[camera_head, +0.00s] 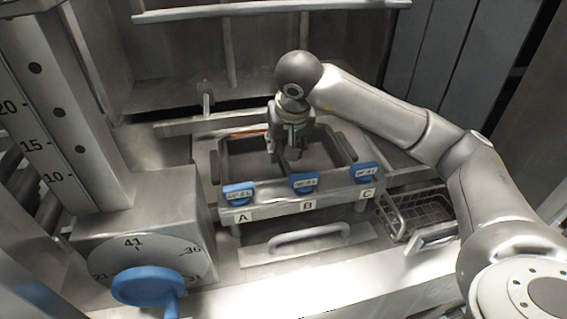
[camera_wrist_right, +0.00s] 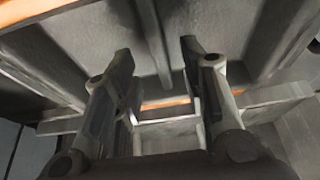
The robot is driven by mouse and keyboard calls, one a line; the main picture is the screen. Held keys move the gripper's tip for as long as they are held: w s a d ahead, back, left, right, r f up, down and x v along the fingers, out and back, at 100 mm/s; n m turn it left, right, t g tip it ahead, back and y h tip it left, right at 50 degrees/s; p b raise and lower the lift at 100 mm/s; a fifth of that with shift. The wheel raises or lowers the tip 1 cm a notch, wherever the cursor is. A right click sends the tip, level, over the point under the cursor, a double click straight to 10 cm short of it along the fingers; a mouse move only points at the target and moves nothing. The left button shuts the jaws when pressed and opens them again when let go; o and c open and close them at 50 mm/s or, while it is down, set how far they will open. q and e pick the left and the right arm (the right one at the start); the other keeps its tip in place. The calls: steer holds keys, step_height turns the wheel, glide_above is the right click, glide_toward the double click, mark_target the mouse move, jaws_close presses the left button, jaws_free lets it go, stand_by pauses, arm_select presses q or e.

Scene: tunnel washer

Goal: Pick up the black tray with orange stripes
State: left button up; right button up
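The black tray (camera_head: 246,158) sits in the metal frame behind the blue knobs in the head view. A bit of orange stripe shows at its far-left edge. My right gripper (camera_head: 283,160) points down over the middle of the tray. In the right wrist view the two fingers of my right gripper (camera_wrist_right: 156,50) are apart, with nothing clearly gripped between them. The dark tray interior (camera_wrist_right: 95,45) and a divider lie beyond the fingertips, and orange stripe pieces show near the fingers. Whether the fingers touch the tray cannot be told. My left gripper is not in view.
Blue knobs stand along the front ledge (camera_head: 272,204) above labels A, B and C. A wire basket (camera_head: 428,212) is at the right. A dial with a blue handle (camera_head: 148,285) is at the front left. A metal handle (camera_head: 308,236) lies below the ledge.

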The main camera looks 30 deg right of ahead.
mark_target(283, 162)
steer(key=shift+w+f, duration=0.25)
steer(key=shift+f, duration=0.3)
steer(key=shift+p+x, duration=0.75)
steer(key=shift+x, duration=1.5)
steer(key=shift+d, duration=0.1)
jaws_close()
